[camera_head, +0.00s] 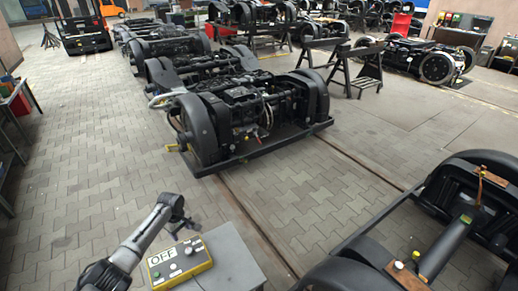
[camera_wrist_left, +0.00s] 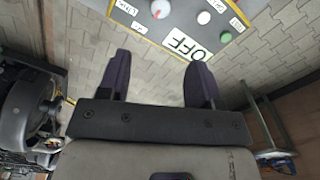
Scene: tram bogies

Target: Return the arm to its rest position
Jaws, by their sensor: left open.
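My left arm (camera_head: 140,238) reaches in from the bottom left of the head view. Its gripper (camera_head: 186,226) hangs just above and behind a yellow-edged control box (camera_head: 164,271) marked OFF. In the left wrist view the gripper (camera_wrist_left: 158,68) shows two dark fingers spread apart with nothing between them. The control box (camera_wrist_left: 228,17) lies beyond the fingertips there, with red, white and green buttons. The fingers look apart from it. My right gripper does not show.
The box sits on a grey stand (camera_head: 230,262). A black bogie (camera_head: 250,108) stands on the rails ahead. Another bogie (camera_head: 470,165) fills the lower right. A bench (camera_head: 18,100) is at the left edge. The paved floor (camera_head: 90,150) left of the arm is clear.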

